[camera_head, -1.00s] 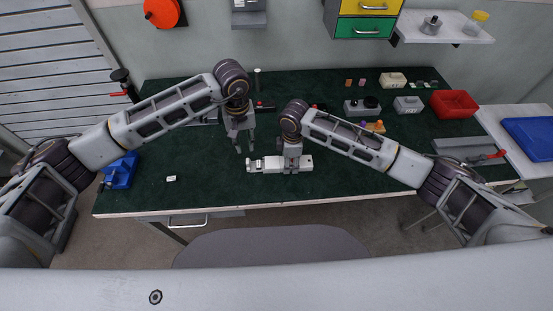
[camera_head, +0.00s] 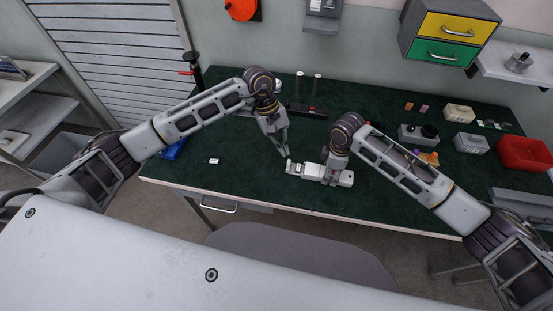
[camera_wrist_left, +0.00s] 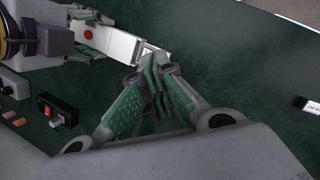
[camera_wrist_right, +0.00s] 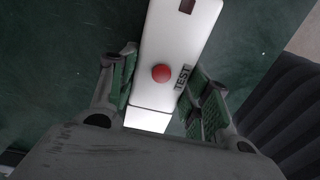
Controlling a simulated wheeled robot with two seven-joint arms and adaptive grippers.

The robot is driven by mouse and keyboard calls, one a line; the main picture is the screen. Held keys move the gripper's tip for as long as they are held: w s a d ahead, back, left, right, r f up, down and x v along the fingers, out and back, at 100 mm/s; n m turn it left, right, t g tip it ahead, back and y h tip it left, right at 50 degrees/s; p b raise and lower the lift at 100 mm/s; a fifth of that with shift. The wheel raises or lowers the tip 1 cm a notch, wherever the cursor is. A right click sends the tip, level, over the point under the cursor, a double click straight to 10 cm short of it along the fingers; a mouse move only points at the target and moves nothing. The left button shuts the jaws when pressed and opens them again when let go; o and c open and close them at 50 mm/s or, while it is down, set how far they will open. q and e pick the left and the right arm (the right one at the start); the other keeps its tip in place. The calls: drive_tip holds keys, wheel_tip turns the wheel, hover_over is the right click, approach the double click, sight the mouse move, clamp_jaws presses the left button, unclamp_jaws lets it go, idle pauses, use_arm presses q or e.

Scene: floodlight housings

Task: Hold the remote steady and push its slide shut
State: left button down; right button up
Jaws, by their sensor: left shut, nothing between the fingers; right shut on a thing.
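The white remote (camera_head: 309,171) lies on the dark green mat (camera_head: 255,180) near the table's front. Its narrower left end carries a small frame-like part with a dark opening, which also shows in the left wrist view (camera_wrist_left: 151,53). The right wrist view shows its red button (camera_wrist_right: 161,73) and a TEST label. My right gripper (camera_head: 331,176) is shut across the remote's body from above. My left gripper (camera_head: 285,153) is shut and empty, its fingertips just beyond the remote's left end. I cannot tell whether they touch it.
A small white block (camera_head: 213,161) lies left on the mat. A blue tool (camera_head: 173,150) stands at the left edge, partly behind my left arm. Grey boxes (camera_head: 418,134) and a red bin (camera_head: 525,153) stand to the right.

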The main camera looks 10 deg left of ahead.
use_arm(q)
drive_tip(key=a+f+n+t+h, duration=0.1)
drive_tip(key=a+n+h, duration=0.4)
drive_tip(key=a+n, duration=0.5)
drive_tip(key=shift+w+a+f+n+t, duration=0.35)
drive_tip(key=shift+a+f, duration=0.2)
drive_tip(key=shift+a, duration=1)
drive_tip(key=shift+d+f, duration=0.1)
drive_tip(key=shift+x, duration=1.15)
drive_tip(key=x, duration=0.7)
drive_tip(key=shift+d+f, duration=0.1)
drive_tip(key=shift+d, duration=2.1)
drive_tip(key=shift+d, duration=0.1)
